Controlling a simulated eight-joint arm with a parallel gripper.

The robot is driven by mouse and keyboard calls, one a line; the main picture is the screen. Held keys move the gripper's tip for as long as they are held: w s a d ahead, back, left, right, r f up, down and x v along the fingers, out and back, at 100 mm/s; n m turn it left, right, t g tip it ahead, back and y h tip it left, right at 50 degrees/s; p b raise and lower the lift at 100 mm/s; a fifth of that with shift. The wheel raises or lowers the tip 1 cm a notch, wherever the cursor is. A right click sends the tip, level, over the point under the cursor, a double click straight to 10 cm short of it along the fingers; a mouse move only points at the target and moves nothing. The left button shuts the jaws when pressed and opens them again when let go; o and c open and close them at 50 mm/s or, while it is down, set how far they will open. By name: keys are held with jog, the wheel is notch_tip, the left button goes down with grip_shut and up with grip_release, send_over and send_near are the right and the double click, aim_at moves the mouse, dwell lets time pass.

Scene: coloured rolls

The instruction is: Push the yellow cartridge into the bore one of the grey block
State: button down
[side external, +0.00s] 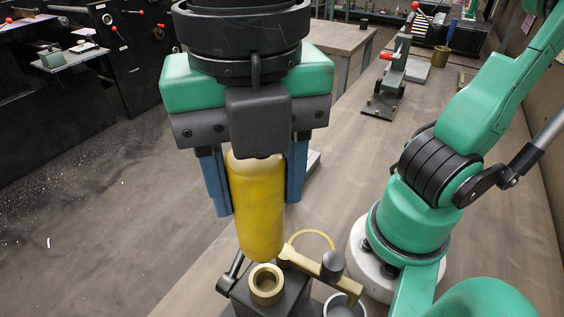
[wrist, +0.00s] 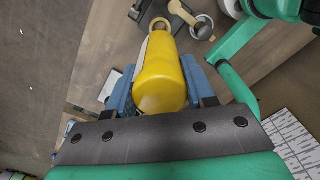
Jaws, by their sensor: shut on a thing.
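The yellow cartridge (side external: 256,205) is a roll held close to upright, slightly tilted, between the blue fingers of my gripper (side external: 253,190). It also shows in the wrist view (wrist: 161,75), with the blue fingers (wrist: 161,90) on both sides. My gripper is shut on it. The dark grey block (side external: 290,295) stands below on the bench. A brass-rimmed bore (side external: 266,284) opens in its top. The cartridge's lower end is just above and behind this bore in the side view, apart from it. In the wrist view the cartridge partly covers the block (wrist: 140,10).
A brass arm with a dark knob (side external: 333,264) lies beside the bore. A grey cup (side external: 345,306) stands right of the block. A red-handled press (side external: 390,80) stands farther back on the bench. The bench between is mostly clear.

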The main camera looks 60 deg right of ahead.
jog(key=r, duration=0.2)
jog(key=w+r, duration=0.1)
jog(key=shift+d+r+m, duration=0.25)
jog(key=shift+r+m, duration=0.05)
jog(key=shift+r, duration=0.05)
jog(key=w+d+m, duration=0.6)
jog(key=d, duration=0.3)
jog(key=w+d+m, duration=0.5)
jog(key=d+m, duration=0.1)
jog(key=d, duration=0.4)
jog(key=s+d+m, duration=0.1)
jog(key=d+m, duration=0.4)
jog(key=d, duration=0.4)
notch_tip(320, 180, down, 12)
jog(key=shift+s+d+r, duration=0.25)
jog(key=shift+d, duration=0.05)
jog(key=shift+f, duration=2.85)
jog(key=shift+f, duration=0.25)
